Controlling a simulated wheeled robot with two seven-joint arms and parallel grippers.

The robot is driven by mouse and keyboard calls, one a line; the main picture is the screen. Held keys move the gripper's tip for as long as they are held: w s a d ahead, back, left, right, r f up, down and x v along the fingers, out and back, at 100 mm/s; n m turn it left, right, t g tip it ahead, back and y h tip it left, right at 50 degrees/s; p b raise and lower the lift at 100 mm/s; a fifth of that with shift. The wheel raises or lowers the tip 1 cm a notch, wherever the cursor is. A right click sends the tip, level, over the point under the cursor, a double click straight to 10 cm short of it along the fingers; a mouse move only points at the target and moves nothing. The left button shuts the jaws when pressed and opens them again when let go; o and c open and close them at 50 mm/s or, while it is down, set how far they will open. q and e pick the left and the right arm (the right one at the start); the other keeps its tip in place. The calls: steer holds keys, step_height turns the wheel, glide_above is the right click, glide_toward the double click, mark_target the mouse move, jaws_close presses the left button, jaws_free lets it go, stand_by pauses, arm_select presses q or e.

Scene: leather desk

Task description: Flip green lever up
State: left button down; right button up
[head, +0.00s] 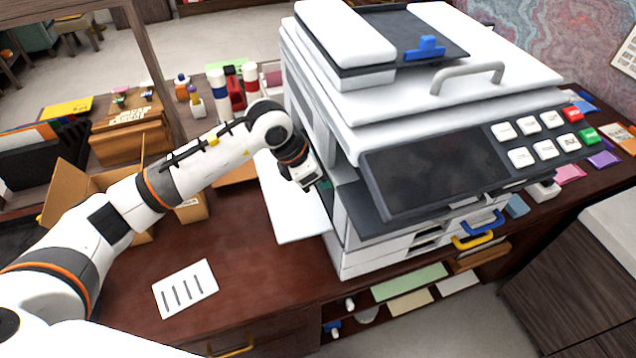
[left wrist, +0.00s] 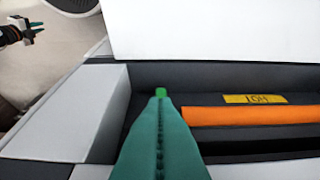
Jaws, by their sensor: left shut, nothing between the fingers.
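The green lever (left wrist: 161,92) shows in the left wrist view as a small bright green tip inside the printer's dark opening. Most of it is hidden behind my left gripper's teal fingers. My left gripper (left wrist: 160,105) is shut and empty, its fingertips right at the lever; I cannot tell if they touch it. In the head view, my left gripper (head: 324,184) reaches into the left side of the white printer (head: 345,255), and the lever is hidden there. My right gripper (left wrist: 32,33) shows small at the upper left of the left wrist view, its teal fingers apart.
An orange roller (left wrist: 245,115) and a yellow label reading HOT, upside down (left wrist: 255,99), lie beside the lever. The control panel (head: 440,175) overhangs the opening. A white panel (head: 290,205) extends left of the printer. Bare desk (head: 250,270) lies in front, around a printed card (head: 185,289).

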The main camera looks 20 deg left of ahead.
arm_select(q)
steer(key=shift+w+d+r, duration=0.15)
steer(key=shift+r, duration=0.35)
stand_by(0.3)
steer(key=shift+w+d+r, duration=0.1)
steer(key=shift+w+r, duration=0.05)
steer(key=shift+r, duration=0.4)
